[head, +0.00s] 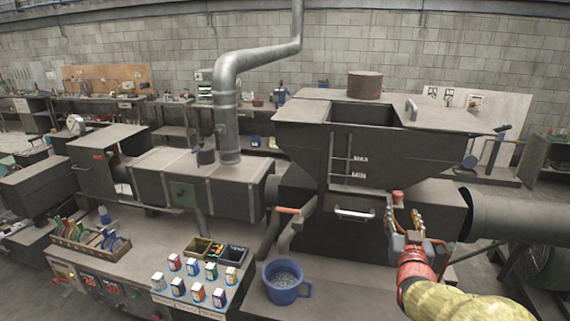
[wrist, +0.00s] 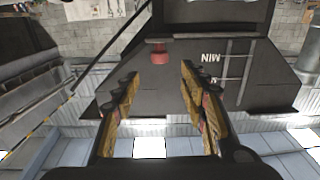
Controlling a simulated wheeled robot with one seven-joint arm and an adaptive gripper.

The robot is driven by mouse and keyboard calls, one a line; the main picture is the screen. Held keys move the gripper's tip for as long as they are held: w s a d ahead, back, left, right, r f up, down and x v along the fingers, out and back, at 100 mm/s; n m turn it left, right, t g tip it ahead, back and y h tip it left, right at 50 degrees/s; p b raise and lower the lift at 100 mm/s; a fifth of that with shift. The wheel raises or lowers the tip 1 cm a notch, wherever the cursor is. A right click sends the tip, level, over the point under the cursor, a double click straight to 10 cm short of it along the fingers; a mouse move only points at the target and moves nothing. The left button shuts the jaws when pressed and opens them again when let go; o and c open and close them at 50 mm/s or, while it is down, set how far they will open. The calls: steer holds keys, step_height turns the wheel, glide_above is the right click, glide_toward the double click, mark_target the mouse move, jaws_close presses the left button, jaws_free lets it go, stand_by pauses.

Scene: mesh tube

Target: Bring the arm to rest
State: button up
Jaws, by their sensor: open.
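My gripper (head: 404,222) is at the right in the head view, in front of the dark hopper machine (head: 300,148). Its two fingers are apart with nothing between them. In the wrist view my gripper (wrist: 156,95) is also open and empty, and the MIN marking on the machine shows beyond it. A red knob (wrist: 159,54) is ahead of the fingertips, apart from them. It also shows just above the fingers in the head view (head: 398,197). My yellow and red arm comes in from the lower right.
A blue mug (head: 284,294) stands on the bench left of my arm. Several small boxes (head: 198,292) and a tray of bins (head: 217,252) are further left. A handle (head: 355,215) sticks out left of my gripper. A large pipe (head: 510,218) lies to the right.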

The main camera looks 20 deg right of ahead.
steer(key=s+a+f+g+y, duration=0.2)
steer(key=s+f+g, duration=0.1)
steer(key=f, duration=0.4)
steer(key=s+a+f+g+y, duration=0.2)
steer(key=s+a+f+g, duration=0.15)
steer(key=f, duration=0.45)
steer(key=s+a+n+g+y+b, duration=0.1)
steer(key=s+a+n+b, duration=0.1)
steer(key=s+a, duration=0.3)
steer(key=s+a+n+g+y+b, duration=0.1)
steer(key=s+a+b, duration=0.3)
steer(key=a, duration=0.8)
steer(key=s+a+n+g+y+b, duration=0.1)
steer(key=s+a+n+y+b, duration=0.2)
steer(key=s+a, duration=0.4)
steer(key=shift+s+a+f, duration=0.2)
steer(key=shift+a+f, duration=0.1)
steer(key=shift+a, duration=0.4)
steer(key=shift+w+a+y, duration=0.1)
steer(key=shift+a+y, duration=0.2)
steer(key=shift+a, duration=0.25)
steer(key=shift+c, duration=0.4)
